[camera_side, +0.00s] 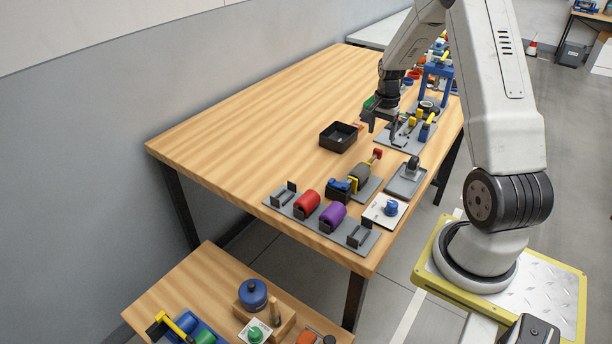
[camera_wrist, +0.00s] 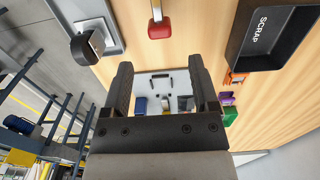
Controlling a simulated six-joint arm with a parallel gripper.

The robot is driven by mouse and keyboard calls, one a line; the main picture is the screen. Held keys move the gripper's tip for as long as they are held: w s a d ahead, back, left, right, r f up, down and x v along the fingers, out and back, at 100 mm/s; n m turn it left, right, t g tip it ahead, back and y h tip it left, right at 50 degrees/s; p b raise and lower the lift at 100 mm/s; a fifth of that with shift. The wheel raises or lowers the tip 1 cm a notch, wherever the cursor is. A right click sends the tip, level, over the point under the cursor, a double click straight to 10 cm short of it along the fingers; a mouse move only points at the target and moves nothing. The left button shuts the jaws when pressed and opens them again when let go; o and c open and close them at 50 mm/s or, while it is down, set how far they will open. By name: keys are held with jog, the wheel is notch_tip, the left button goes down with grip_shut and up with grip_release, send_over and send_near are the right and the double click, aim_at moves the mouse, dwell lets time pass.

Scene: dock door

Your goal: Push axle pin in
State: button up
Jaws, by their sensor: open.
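My gripper (camera_side: 382,130) is open and points down over a grey plate (camera_side: 384,138) carrying small blue and yellow parts. In the wrist view, the spread fingers of my gripper (camera_wrist: 160,68) have nothing held between them. Beyond them the grey plate shows with a blue block (camera_wrist: 140,105) and a partly hidden yellow part (camera_wrist: 166,104). I cannot tell which part is the axle pin.
A black scrap bin (camera_side: 338,137) stands left of my gripper. A grey tray (camera_side: 406,178) with a black part lies nearer the camera. A rack plate (camera_side: 282,200) carries red and purple rolls. A blue frame (camera_side: 436,82) stands behind. The table's left half (camera_side: 240,120) is clear.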

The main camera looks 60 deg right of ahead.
aim_at(379, 149)
jog(key=shift+f, duration=3.4)
grip_shut()
